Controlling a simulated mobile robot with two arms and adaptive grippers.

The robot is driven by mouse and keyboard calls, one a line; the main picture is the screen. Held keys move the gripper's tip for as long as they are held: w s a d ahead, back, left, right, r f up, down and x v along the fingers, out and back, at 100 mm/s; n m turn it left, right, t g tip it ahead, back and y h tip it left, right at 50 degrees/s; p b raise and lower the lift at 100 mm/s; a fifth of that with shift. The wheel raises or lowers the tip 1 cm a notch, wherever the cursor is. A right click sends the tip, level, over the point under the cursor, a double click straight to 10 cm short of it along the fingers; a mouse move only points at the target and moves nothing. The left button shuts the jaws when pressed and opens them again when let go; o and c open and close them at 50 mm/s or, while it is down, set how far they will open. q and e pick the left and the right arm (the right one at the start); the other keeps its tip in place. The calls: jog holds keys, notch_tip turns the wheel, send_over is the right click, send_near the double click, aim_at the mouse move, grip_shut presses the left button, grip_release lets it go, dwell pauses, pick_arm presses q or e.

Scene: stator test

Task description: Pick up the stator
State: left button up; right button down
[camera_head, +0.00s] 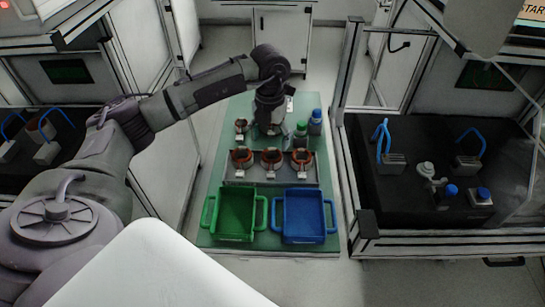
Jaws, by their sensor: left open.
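Several stators with copper-coloured windings are on the green table. Three stand in a front row on a grey tray: a left stator (241,158), a middle stator (272,159) and a right stator (301,159). Another stator (241,126) stands behind them on the left. My left gripper (271,127) points down over the back row, in front of the table's far part. It is open, and its fingers are small and dark. Copper colour shows around its fingertips, but I cannot tell whether they touch a stator. My right gripper is out of view.
A green bin (236,236) and a blue bin (305,237) stand at the table's near edge. Framed test stations flank the green table (222,180) on both sides.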

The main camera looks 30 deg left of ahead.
aim_at(271, 157)
pick_arm(q)
notch_tip(271, 157, down, 2)
jog(key=shift+f, duration=0.25)
jog(key=shift+w+f, duration=0.2)
jog(key=shift+f, duration=0.1)
notch_tip(271, 157, down, 4)
jog(key=shift+d+f+p, duration=0.1)
jog(key=shift+p, duration=1)
jog(key=shift+f, duration=0.5)
jog(key=shift+c, duration=1.3)
jog(key=shift+r, duration=0.1)
jog(key=c, duration=1)
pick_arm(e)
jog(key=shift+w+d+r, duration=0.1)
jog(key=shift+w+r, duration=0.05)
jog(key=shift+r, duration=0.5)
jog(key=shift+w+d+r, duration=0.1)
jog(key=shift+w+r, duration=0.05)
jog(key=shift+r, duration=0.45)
pick_arm(q)
jog(key=shift+o, duration=0.2)
jog(key=shift+w, duration=0.1)
